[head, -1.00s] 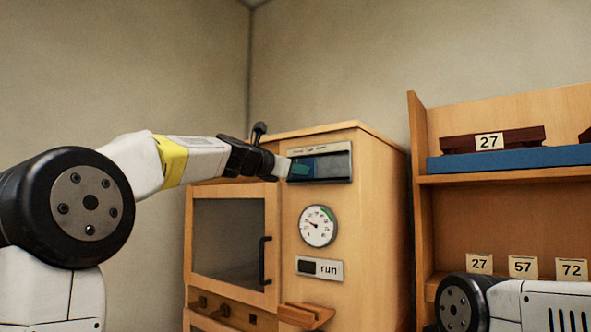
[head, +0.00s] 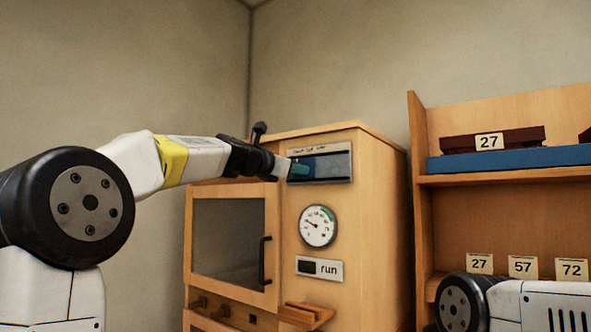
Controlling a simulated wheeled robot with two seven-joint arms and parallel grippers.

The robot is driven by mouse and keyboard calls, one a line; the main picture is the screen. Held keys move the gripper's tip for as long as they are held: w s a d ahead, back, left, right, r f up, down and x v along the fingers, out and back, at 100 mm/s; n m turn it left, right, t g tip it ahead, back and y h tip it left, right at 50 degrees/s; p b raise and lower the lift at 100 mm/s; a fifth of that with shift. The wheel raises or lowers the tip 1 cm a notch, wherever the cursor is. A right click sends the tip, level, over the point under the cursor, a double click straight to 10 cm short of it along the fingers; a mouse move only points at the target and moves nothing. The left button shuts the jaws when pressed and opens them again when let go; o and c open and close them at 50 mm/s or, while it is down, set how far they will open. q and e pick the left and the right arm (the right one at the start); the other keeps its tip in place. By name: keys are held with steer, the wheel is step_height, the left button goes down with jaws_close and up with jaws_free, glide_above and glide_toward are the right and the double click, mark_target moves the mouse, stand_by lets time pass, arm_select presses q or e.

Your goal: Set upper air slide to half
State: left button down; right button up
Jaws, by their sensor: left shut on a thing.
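The upper air slide panel (head: 338,166) is a dark slot in a pale metal frame with a printed strip along its top, high on the front of the wooden cabinet. A teal slide piece (head: 300,169) shows at the left part of the slot. My left gripper (head: 287,168) reaches it from the left and is shut on the slide piece; the fingertips are small and dark, and the grip point is partly hidden. The right part of the slot is dark and uncovered. My right gripper is out of view; only part of my right arm shows at the lower right.
Below the slot are a round dial (head: 318,226) and a "run" plate (head: 319,268). A glazed door (head: 230,240) with a black handle is at left. A wooden shelf (head: 500,178) with numbered tags stands at right.

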mark_target(314, 168)
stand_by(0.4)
arm_select(q)
steer(key=s+d, duration=0.2)
steer(key=d, duration=0.1)
steer(key=shift+s+d, duration=0.2)
steer(key=shift+w+a, duration=0.1)
steer(key=c, duration=1.1)
jaws_free()
steer(key=v, duration=0.7)
steer(key=shift+s+a, duration=0.2)
steer(key=shift+s, duration=0.15)
